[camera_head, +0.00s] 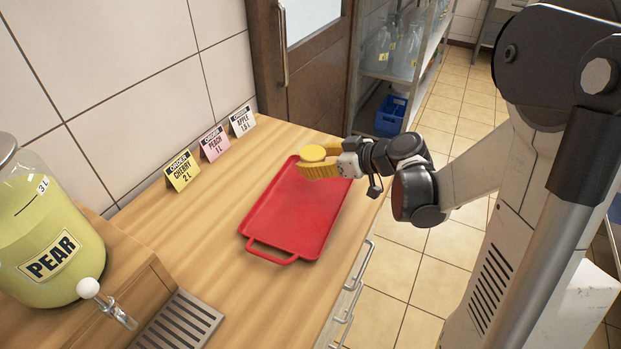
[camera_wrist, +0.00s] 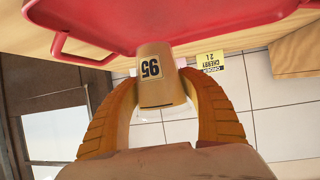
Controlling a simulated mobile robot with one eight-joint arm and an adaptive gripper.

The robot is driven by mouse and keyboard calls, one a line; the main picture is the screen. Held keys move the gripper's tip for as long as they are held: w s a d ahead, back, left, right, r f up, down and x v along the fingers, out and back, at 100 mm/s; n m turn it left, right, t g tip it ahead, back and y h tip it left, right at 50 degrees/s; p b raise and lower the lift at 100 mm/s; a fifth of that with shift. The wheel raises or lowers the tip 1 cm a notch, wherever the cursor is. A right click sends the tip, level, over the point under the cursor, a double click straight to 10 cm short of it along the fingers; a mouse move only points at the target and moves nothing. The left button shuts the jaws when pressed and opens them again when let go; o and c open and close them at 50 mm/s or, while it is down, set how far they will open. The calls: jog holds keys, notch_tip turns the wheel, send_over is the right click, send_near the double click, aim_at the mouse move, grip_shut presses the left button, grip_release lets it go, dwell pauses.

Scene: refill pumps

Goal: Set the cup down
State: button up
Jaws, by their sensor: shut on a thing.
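The cup (camera_head: 313,153) is filled with something yellow and looks upright above the far end of the red tray (camera_head: 290,217). My gripper (camera_head: 319,169) is shut on it from the side. In the wrist view, which is upside down, the cup (camera_wrist: 153,85) sits between the two ridged yellow fingers and bears a number label. Its base is close to the edge of the tray (camera_wrist: 180,22); I cannot tell whether they touch. Most of the tray is bare.
Cherry (camera_head: 182,171), peach (camera_head: 213,143) and apple (camera_head: 242,121) order cards stand along the wall, left of the tray. A pear dispenser (camera_head: 48,240) with a tap stands at the near left, beside a drip grate (camera_head: 178,322). The wooden counter between them is clear.

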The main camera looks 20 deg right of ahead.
jog(key=shift+w+a+f, duration=0.1)
jog(key=shift+w+f, duration=0.05)
jog(key=shift+f, duration=0.05)
notch_tip(320, 180, down, 4)
jog(key=b, duration=0.2)
jog(key=shift+b, duration=0.3)
jog(key=shift+r, duration=0.1)
jog(key=o, duration=0.9)
jog(key=shift+f, duration=0.2)
jog(key=o, duration=0.5)
jog(key=shift+r, duration=0.15)
